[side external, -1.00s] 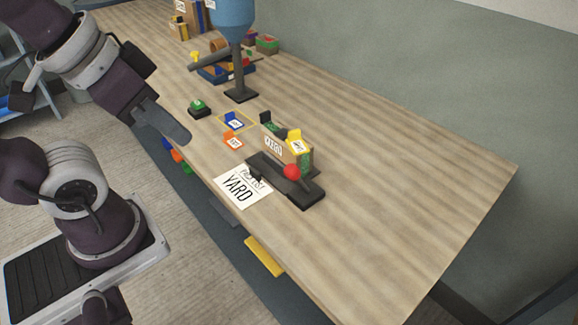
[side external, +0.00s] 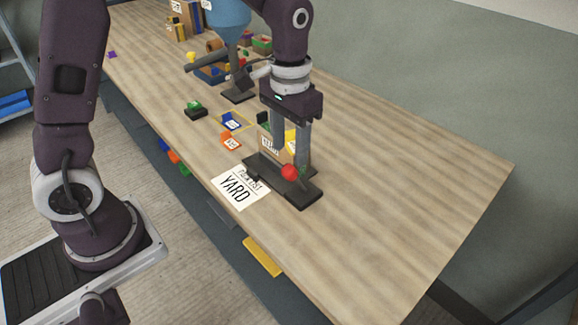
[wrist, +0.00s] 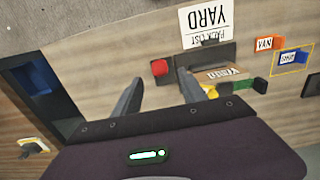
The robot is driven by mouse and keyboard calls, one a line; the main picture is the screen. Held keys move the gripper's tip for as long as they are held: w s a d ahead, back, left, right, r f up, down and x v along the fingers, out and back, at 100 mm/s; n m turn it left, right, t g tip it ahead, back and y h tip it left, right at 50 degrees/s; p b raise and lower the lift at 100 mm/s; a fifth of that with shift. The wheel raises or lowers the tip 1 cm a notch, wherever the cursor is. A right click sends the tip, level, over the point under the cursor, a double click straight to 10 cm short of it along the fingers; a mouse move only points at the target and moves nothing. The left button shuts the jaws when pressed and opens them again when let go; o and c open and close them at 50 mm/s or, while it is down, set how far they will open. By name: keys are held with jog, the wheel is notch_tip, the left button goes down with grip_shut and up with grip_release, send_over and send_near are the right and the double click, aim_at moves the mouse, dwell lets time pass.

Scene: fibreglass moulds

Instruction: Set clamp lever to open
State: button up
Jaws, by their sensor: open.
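The clamp is a dark flat base (side external: 298,194) near the front edge of the table, with a lever ending in a red ball knob (side external: 289,172). A cardboard box labelled YARD (side external: 266,144) stands on the base, partly hidden by my fingers. My gripper (side external: 290,158) points down over the clamp, open and empty, its fingers spread near the box and lever. In the wrist view the red knob (wrist: 160,68) shows in the gap between the fingertips (wrist: 160,78). I cannot tell whether a finger touches the lever or the box.
A pick list sheet reading YARD (side external: 238,187) lies in front of the clamp. An orange tag (side external: 231,139), a blue tag (side external: 232,123) and a green button on a black block (side external: 196,108) lie to the left. Behind them stands a blue hopper (side external: 229,20). The table's right side is clear.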

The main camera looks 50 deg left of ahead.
aim_at(289, 166)
notch_tip(289, 166, down, 6)
jog(key=shift+s+r, duration=0.1)
grip_shut()
dwell(1.5)
